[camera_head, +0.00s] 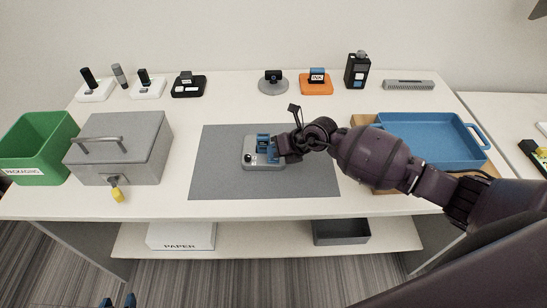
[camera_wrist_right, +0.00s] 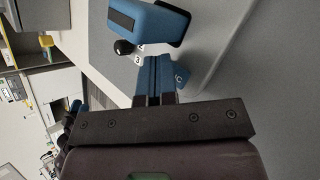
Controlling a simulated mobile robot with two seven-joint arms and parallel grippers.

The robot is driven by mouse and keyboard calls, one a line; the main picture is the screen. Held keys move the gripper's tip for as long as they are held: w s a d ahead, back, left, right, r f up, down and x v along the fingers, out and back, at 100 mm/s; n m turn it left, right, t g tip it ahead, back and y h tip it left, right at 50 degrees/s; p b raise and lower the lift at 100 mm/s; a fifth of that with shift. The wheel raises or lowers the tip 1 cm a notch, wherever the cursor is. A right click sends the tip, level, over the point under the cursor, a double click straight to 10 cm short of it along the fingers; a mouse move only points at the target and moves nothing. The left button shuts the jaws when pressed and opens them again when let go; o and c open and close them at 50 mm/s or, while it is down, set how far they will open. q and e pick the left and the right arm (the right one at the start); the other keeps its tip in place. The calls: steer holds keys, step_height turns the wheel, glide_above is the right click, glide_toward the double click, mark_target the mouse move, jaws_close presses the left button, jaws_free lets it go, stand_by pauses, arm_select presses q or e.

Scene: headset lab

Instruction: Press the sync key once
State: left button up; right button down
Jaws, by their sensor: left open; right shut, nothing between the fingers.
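A small grey device (camera_head: 252,166) with a black knob (camera_head: 248,158) and blue parts sits on the dark grey mat (camera_head: 215,180). In the right wrist view, a blue block with a dark top (camera_wrist_right: 150,20), the black knob (camera_wrist_right: 124,47) and small printed marks, among them "3" and "C", are seen close up. I cannot tell which part is the sync key. My right gripper (camera_head: 276,150) is over the right part of the device; its blue fingers (camera_wrist_right: 154,75) are shut and empty. Whether they touch it is unclear. My left gripper (camera_head: 118,301) is open at the bottom edge, away from the table.
A grey lidded box (camera_head: 120,150) and a green bin (camera_head: 35,150) stand at the left. Several small gadgets line the back. The mat's left part is clear.

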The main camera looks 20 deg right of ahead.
steer(key=shift+r+p, duration=0.8)
steer(key=shift+p, duration=0.1)
steer(key=shift+r, duration=0.1)
step_height(320, 180, up, 2)
steer(key=p, duration=0.2)
steer(key=shift+r+p, duration=0.25)
steer(key=shift+p, duration=0.1)
steer(key=shift+r+p, duration=0.6)
steer(key=shift+r, duration=0.6)
